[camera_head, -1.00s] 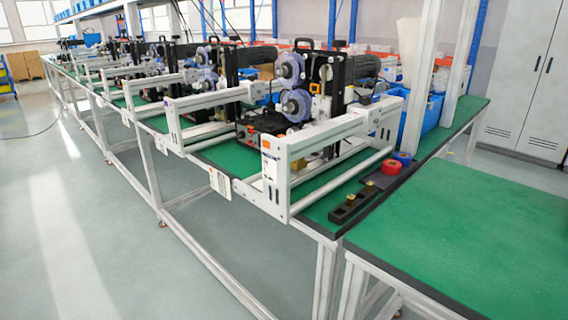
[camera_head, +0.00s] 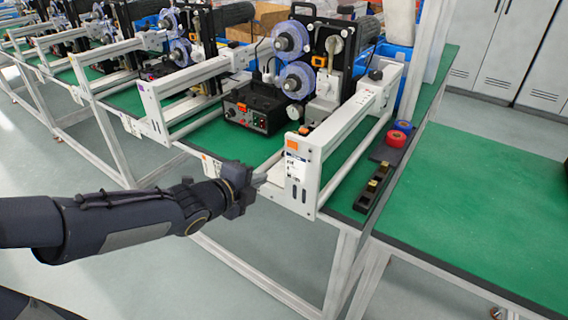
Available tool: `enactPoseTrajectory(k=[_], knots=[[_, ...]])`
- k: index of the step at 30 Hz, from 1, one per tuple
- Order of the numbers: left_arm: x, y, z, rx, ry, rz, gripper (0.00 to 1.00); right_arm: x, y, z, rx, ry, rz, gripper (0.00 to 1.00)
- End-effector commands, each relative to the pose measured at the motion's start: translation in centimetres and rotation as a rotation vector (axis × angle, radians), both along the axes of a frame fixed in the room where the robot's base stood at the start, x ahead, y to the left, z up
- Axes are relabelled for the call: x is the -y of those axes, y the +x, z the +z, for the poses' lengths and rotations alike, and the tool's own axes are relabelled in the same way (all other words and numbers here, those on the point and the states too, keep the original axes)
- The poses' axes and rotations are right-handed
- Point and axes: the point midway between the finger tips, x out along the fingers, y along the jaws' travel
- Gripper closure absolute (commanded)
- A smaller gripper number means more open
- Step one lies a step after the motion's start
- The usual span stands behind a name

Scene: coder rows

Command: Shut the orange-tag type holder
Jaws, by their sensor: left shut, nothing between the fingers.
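The nearest coder's white frame (camera_head: 335,130) has an end plate with an orange tag (camera_head: 292,144) on its upper front. Behind that frame stands the coder, with blue-violet reels (camera_head: 290,38), a black upright plate and a silver block (camera_head: 326,108) low at its right. This block may be the type holder; I cannot tell for sure, nor whether it is open. My left gripper (camera_head: 262,180) is shut and empty, just left of the tagged end plate and in front of the bench edge. It appears apart from the coder. My right gripper is not in view.
A black control box (camera_head: 254,106) sits on the green bench inside the frame. Red (camera_head: 396,138) and blue rolls and a black slotted block (camera_head: 373,187) lie right of the frame. More coders line the bench to the left.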

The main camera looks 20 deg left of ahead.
Motion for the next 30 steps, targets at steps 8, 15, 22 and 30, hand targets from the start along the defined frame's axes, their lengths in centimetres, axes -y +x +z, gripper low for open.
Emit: enactPoseTrajectory(k=[8, 15, 22, 30], knots=[[2.1, 5.3, -2.5, -0.005, -0.001, -0.001, 1.00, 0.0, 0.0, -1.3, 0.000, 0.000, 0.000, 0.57], [3.1, 8.4, -1.6, -0.001, -0.001, 0.002, 1.00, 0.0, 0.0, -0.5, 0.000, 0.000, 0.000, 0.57], [3.3, 9.2, -1.5, -0.002, -0.002, 0.003, 1.00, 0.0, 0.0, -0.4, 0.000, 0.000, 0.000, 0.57], [3.4, 9.3, -1.5, -0.002, -0.002, 0.003, 1.00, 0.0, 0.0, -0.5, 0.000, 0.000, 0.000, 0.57]])
